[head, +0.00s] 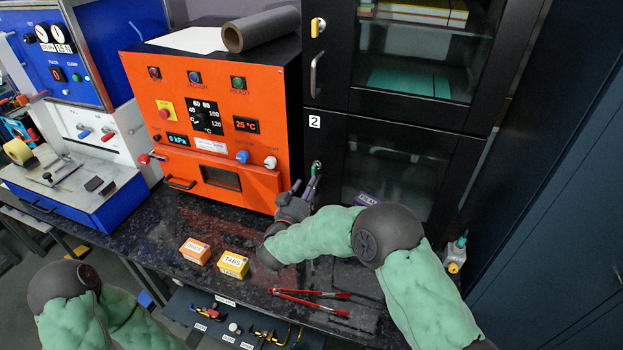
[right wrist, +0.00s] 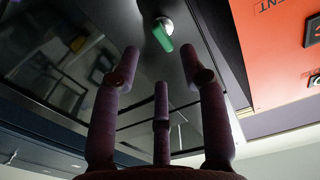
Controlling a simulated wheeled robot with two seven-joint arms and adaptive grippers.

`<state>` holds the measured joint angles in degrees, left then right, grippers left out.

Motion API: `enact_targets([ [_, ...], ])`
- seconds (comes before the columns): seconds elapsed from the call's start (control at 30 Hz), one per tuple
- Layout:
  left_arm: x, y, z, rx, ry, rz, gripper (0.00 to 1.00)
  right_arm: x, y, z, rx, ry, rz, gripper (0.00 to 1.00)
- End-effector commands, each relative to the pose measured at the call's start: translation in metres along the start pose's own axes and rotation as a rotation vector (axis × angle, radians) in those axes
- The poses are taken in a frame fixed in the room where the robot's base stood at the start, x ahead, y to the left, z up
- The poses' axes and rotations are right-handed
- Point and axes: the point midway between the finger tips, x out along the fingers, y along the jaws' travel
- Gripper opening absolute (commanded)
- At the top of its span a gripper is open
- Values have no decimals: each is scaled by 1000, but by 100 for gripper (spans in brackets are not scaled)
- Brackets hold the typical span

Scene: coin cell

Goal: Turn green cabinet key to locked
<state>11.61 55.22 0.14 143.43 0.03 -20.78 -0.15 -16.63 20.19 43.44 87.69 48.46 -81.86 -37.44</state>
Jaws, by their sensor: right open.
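The green key (head: 317,168) sits in a round silver lock on the lower door of the black cabinet (head: 323,195), by the label 2. In the right wrist view the green key (right wrist: 162,39) shows its flat bow under the lock, tilted a little. My right gripper (head: 306,184) is just below and left of the key in the head view, fingers pointing up at it. In the wrist view my right gripper (right wrist: 161,70) is open and empty, its fingers spread, with the key beyond the fingertips. They look apart from it. My left gripper is out of view.
A yellow key (head: 318,27) is in the upper door's lock, above a handle (head: 317,75). The orange oven (head: 220,130) stands close at left. Small boxes (head: 233,264) and red tongs (head: 310,298) lie on the dark counter. A bottle (head: 456,255) stands at right.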

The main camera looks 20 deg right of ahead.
Motion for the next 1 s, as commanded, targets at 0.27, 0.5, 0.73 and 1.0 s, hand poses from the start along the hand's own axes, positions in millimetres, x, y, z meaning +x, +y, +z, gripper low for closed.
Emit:
enact_targets([
  [0.27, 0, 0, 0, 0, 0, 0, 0, -42, -1, 0, 0, -1, -2, 44],
  [0.5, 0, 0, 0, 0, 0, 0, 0, -51, 0, 0, 0, -1, 1, 44],
  [0.73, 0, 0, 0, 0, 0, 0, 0, -51, 0, 0, 0, -1, 0, 44],
  [1.0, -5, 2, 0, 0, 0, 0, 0, -51, 0, -5, 0, -1, 0, 44],
])
